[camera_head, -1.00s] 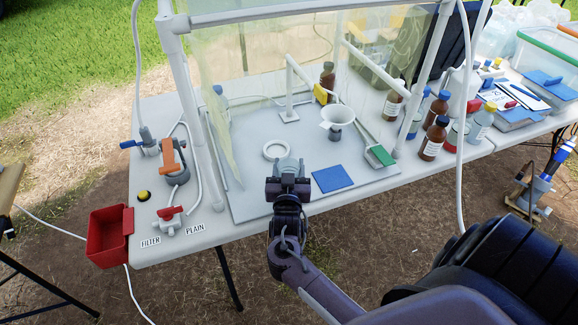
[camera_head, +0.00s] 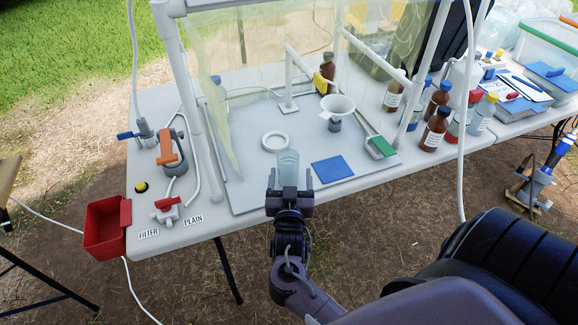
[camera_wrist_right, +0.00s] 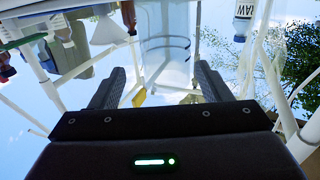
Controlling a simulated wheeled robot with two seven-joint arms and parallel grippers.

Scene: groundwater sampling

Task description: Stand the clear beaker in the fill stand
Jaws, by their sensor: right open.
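The clear beaker (camera_head: 288,166) stands upright near the front edge of the grey tray, just in front of a white ring (camera_head: 265,143) lying on the tray. My right gripper (camera_head: 289,193) is open at the near side of the beaker. In the right wrist view the beaker (camera_wrist_right: 165,45) shows beyond and between the spread fingers (camera_wrist_right: 160,90); I cannot tell whether they touch it. A bent white tube stand (camera_head: 288,107) rises behind the ring; I cannot tell which of these is the fill stand. My left gripper is not in view.
Clear panels on a white frame (camera_head: 197,110) surround the tray (camera_head: 240,200). A blue pad (camera_head: 333,169) and a white funnel (camera_head: 338,103) are right of the beaker. Brown bottles (camera_head: 435,130) stand farther right. Valves (camera_head: 168,208) and a red bin (camera_head: 105,225) are left.

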